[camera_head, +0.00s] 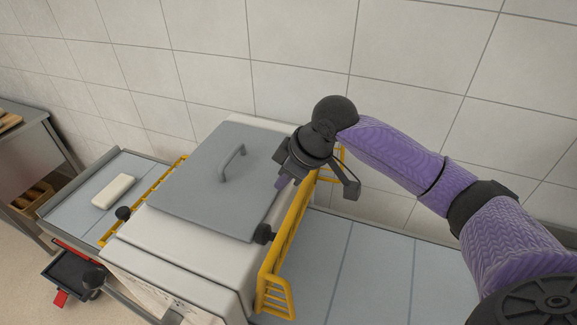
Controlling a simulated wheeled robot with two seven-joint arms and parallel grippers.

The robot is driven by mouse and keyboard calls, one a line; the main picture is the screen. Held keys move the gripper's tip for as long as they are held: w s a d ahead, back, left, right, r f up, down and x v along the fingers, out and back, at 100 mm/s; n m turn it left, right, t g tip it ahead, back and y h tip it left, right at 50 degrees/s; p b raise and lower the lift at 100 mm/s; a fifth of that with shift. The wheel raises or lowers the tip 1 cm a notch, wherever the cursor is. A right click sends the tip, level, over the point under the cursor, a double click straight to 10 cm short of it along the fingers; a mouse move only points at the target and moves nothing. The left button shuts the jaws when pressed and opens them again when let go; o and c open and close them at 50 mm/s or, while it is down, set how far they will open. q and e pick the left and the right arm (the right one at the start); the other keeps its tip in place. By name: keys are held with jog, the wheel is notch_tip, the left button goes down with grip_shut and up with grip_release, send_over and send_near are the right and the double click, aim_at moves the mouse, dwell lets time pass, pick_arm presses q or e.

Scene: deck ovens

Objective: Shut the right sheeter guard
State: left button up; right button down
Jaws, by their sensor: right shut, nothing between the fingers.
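The sheeter's pale body (180,250) stands in the middle, with a grey lid (205,185) and handle on top. The right sheeter guard (291,236) is a yellow barred frame standing steeply along the body's right side, over the right-hand belt. I cannot tell whether it touches the body. My right gripper (283,184) is shut and empty, pointing down above the lid's right edge near the guard's far end. The arm and wrist hide part of that end. My left gripper is not in view.
The left yellow guard (145,199) runs along the body's other side. A pale dough block (114,190) lies on the left belt. The right belt (375,275) is bare. A tiled wall (210,60) closes the back. A dark tray (72,272) sits low at left.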

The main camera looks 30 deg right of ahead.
aim_at(295, 215)
jog(key=x, duration=0.4)
jog(key=shift+w+f, duration=0.15)
jog(key=shift+w, duration=0.35)
jog(key=s+d, duration=0.1)
jog(key=s+d+f+p, duration=0.1)
jog(key=s, duration=0.1)
jog(key=shift+d+f, duration=0.1)
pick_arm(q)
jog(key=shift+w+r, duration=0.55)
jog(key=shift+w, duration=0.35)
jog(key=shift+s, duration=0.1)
